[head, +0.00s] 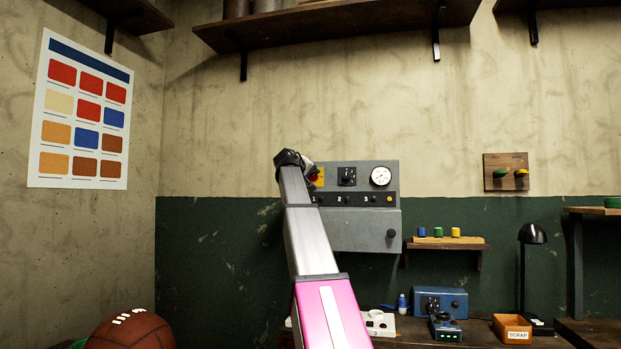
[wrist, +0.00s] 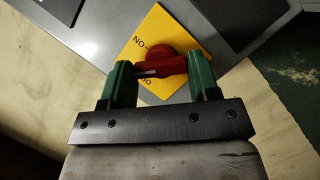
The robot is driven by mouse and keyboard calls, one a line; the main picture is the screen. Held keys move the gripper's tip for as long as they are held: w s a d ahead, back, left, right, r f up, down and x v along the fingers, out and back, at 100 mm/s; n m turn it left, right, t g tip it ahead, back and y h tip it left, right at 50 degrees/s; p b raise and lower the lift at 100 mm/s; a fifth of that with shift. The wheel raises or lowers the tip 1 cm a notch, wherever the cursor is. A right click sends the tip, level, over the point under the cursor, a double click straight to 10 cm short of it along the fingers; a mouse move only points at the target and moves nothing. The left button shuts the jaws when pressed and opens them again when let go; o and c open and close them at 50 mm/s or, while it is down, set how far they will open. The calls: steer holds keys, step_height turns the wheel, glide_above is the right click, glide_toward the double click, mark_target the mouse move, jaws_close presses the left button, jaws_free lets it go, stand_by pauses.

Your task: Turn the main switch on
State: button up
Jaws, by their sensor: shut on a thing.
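The main switch (wrist: 172,60) is a red rotary knob with a bar handle on a yellow plate (wrist: 158,22). In the wrist view its handle lies across the picture between the green fingers. My gripper (wrist: 160,72) is shut on the red handle, one finger at each end. Lettering shows on the plate left of the knob, partly covered. In the head view the plate (head: 319,181) is at the upper left of the grey control panel (head: 355,230), and my gripper (head: 308,170) reaches it there, mostly hiding the switch.
The panel also has a small black switch (head: 347,176), a gauge (head: 381,176), a row of buttons and a black knob (head: 391,233). Below stands a workbench (head: 410,338) with a blue box (head: 440,299), a scrap bin (head: 512,329) and a lamp (head: 532,234).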

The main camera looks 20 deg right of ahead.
steer(key=m+y, duration=0.1)
steer(key=m, duration=0.1)
steer(key=m+y, duration=0.1)
steer(key=m, duration=0.1)
steer(key=shift+s+d+t+y, duration=0.1)
steer(key=shift+s+t+y, duration=0.05)
steer(key=shift+t+y, duration=0.15)
steer(key=shift+d+m+t+y, duration=0.1)
steer(key=shift+m+t+y, duration=0.5)
steer(key=shift+m+y, duration=0.65)
steer(key=shift+m+h, duration=0.25)
steer(key=shift+m, duration=0.1)
steer(key=o, duration=0.9)
steer(key=shift+r, duration=0.1)
steer(key=v, duration=1.1)
